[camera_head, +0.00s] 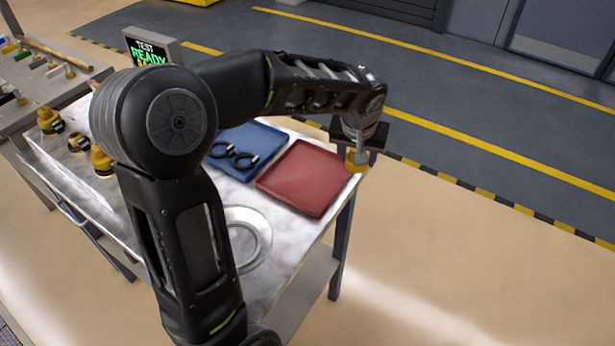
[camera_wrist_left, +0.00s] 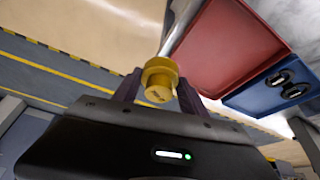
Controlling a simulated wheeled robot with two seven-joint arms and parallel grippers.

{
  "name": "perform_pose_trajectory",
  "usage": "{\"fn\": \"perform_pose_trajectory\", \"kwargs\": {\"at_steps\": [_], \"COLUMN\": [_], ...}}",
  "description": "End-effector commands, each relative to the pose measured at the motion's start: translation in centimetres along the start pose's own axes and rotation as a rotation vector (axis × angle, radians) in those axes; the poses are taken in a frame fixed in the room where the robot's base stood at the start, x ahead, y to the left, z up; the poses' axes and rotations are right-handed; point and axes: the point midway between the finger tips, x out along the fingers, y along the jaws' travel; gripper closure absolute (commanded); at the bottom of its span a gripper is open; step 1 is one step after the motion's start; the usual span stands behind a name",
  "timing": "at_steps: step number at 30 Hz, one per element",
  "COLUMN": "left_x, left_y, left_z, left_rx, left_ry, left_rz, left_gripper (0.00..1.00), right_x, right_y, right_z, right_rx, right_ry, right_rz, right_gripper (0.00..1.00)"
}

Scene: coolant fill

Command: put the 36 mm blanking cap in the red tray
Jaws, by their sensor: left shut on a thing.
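My left gripper (camera_wrist_left: 157,88) is shut on a yellow cap (camera_wrist_left: 158,82); in the head view the cap (camera_head: 356,160) hangs under the gripper at the far right corner of the table. I cannot read the size on the cap clearly. The red tray (camera_head: 305,178) lies flat on the table, and its visible inside is empty. The held cap is just past the tray's right edge, in the air as far as I can tell. The red tray (camera_wrist_left: 222,48) is right of the cap in the left wrist view. My right gripper is in neither view.
A blue tray (camera_head: 262,136) with two black rings (camera_head: 246,160) lies left of the red tray. A round silver dish (camera_head: 245,238) is in front. Several yellow and black fittings (camera_head: 102,162) stand at the table's left. A sign (camera_head: 150,50) reads "TEST READY". My left arm hides the table's middle.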

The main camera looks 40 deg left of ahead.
Motion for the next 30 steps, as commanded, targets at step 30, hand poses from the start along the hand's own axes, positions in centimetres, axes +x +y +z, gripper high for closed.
{"fn": "perform_pose_trajectory", "kwargs": {"at_steps": [30], "left_x": [2.2], "left_y": [-14.8], "left_z": [-0.8], "left_rx": [-0.484], "left_ry": [0.005], "left_rz": [-0.202], "left_gripper": [0.89], "right_x": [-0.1], "right_y": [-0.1], "right_z": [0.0], "right_rx": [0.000], "right_ry": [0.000], "right_rz": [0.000], "right_gripper": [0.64]}}
